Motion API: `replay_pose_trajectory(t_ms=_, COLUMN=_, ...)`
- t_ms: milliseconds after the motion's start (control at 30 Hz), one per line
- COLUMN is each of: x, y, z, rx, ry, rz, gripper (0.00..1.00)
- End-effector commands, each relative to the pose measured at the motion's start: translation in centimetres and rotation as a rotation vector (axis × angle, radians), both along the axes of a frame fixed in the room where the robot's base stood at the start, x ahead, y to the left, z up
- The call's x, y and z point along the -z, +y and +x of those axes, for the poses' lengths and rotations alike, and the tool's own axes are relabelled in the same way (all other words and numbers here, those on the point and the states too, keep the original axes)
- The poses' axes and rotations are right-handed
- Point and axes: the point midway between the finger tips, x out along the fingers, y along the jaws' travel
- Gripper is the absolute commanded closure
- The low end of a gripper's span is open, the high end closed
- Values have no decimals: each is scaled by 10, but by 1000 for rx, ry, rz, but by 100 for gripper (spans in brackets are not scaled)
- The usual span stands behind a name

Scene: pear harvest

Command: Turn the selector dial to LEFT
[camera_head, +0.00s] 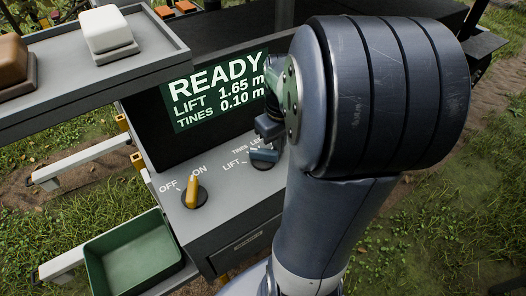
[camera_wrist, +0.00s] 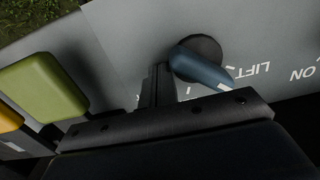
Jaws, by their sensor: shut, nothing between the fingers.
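The selector dial is a blue lever knob on a dark round base (camera_wrist: 205,50); the dial (camera_head: 264,155) also shows on the grey panel in the head view. Printed words LIFT and TINES and a partly covered word starting with LE lie around it. Its lever points leftward in the head view, near LIFT and TINES; the exact mark is unclear. My gripper (camera_head: 268,127) is shut and empty, just above and beside the dial. In the wrist view my gripper (camera_wrist: 155,85) stands beside the lever, close to it; contact cannot be told.
A yellow OFF/ON knob (camera_head: 193,192) sits nearby, pointing at ON. A screen (camera_head: 215,90) reads READY, LIFT 1.65 m, TINES 0.10 m. A shelf (camera_head: 150,65) holds brown and white buttons. A green bin (camera_head: 134,250) is lower left. A green block (camera_wrist: 42,88) shows in the wrist view.

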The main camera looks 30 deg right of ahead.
Motion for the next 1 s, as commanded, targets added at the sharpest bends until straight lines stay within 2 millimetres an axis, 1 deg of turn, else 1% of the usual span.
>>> replay_pose_trajectory(t_ms=267, x=0, y=0, z=-1, rx=0, ry=1, rz=0, gripper=100)
replay_pose_trajectory(t_ms=600, x=0, y=3, z=-15, rx=0, ry=1, rz=0, gripper=100)
replay_pose_trajectory(t_ms=1000, x=0, y=5, z=-18, rx=-1, ry=0, rz=0, gripper=100)
